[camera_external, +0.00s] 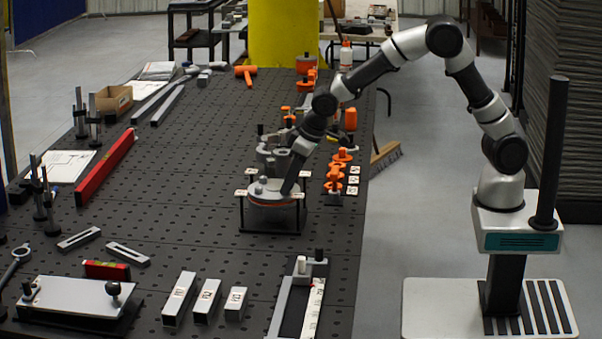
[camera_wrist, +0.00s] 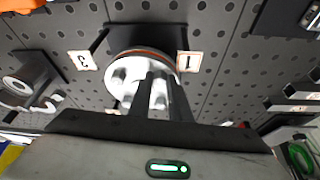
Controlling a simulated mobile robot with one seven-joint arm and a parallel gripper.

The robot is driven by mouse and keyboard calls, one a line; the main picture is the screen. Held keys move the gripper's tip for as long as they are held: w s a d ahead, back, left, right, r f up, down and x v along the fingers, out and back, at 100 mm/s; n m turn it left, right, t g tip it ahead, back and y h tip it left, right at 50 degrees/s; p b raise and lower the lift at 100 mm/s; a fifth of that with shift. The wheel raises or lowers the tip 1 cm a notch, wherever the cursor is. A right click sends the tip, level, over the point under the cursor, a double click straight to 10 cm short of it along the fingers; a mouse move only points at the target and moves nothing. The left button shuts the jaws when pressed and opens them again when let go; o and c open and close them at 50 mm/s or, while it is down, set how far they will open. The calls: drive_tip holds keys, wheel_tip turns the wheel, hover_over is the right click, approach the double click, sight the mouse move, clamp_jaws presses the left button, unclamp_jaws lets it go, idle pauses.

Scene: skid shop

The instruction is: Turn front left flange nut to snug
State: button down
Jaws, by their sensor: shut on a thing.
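A round light-grey flange (camera_external: 268,200) with an orange-red ring under its top plate sits level on a black stand (camera_external: 272,222) on the perforated bench. It also shows in the wrist view (camera_wrist: 119,91), with several nuts or studs on its face. My gripper (camera_external: 287,190) reaches down from the right onto the flange. In the wrist view my gripper's two dark fingers (camera_wrist: 160,78) point at the flange face and are shut on a flange nut, mostly hidden between the fingertips. Another nut (camera_external: 262,181) stands free on the flange. The nuts' tightness cannot be told.
Numbered white tags (camera_wrist: 82,60) stand around the flange. Another grey fixture (camera_external: 275,152) is close behind it, and orange parts (camera_external: 342,157) line the bench's right side. A red level (camera_external: 106,168) lies left. Bare bench lies left and in front of the stand.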

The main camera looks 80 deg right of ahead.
drive_tip(key=m, duration=0.1)
drive_tip(key=m+h, duration=0.1)
drive_tip(key=m, duration=0.1)
drive_tip(key=m+p, duration=0.1)
drive_tip(key=shift+w+a+r+m+g+h, duration=0.1)
drive_tip(key=shift+w+a+m+g+h, duration=0.05)
drive_tip(key=shift+a+m+g+h, duration=0.2)
drive_tip(key=m, duration=0.2)
drive_tip(key=m+g+h+p, duration=0.1)
drive_tip(key=m, duration=0.2)
drive_tip(key=shift+w+a, duration=0.15)
drive_tip(key=shift+w, duration=0.05)
drive_tip(key=shift+g+h, duration=0.25)
drive_tip(key=c, duration=1.9)
unclamp_jaws()
drive_tip(key=v, duration=1.7)
drive_tip(key=shift+r, duration=0.25)
drive_tip(key=shift+p, duration=0.3)
